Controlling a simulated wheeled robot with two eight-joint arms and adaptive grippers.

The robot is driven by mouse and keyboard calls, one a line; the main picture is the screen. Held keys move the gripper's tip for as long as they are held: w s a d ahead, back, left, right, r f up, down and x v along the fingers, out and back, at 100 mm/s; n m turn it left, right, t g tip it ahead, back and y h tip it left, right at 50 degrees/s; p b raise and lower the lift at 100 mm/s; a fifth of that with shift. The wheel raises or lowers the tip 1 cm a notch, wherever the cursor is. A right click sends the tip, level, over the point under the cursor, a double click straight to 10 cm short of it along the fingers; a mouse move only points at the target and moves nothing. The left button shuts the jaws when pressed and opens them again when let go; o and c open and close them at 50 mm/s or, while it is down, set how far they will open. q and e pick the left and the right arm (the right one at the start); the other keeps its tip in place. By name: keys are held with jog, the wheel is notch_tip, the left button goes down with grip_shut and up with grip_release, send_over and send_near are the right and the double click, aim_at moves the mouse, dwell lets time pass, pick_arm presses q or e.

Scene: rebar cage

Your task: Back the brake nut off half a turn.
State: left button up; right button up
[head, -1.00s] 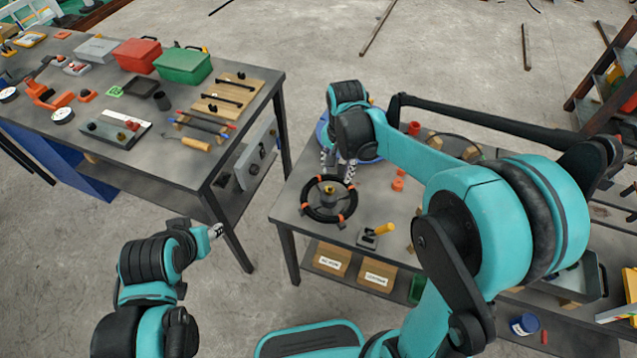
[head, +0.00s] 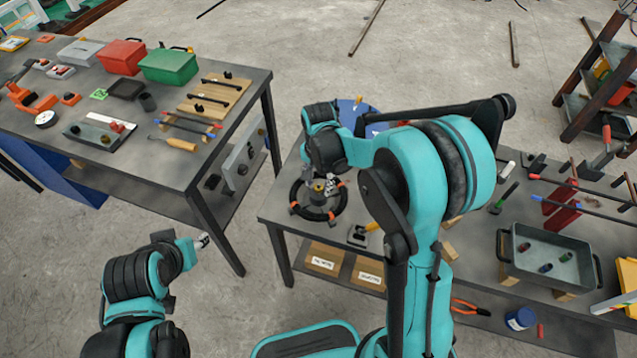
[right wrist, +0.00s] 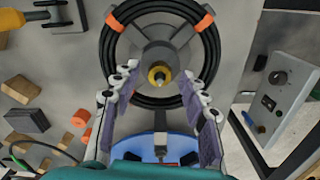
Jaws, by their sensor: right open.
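The brake nut appears as a brass-yellow piece (right wrist: 160,76) at the centre of a grey hub, on a reel (right wrist: 108,50) wound with black cable and held by orange clips. In the head view the reel (head: 296,209) lies on the right table, its yellow centre partly hidden by my right gripper (head: 320,180). In the right wrist view my right gripper (right wrist: 160,82) is open, pointed at the hub. One finger shows on each side of the nut, with clear gaps. My left gripper (head: 202,241) is off the tables at lower left; its jaws are too small to read.
A blue round item (head: 355,112) is behind my right wrist. A grey tray (head: 548,262) sits at the right. The left table (head: 175,180) holds red and green boxes. Bare floor separates the tables.

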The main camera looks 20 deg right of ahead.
grip_shut()
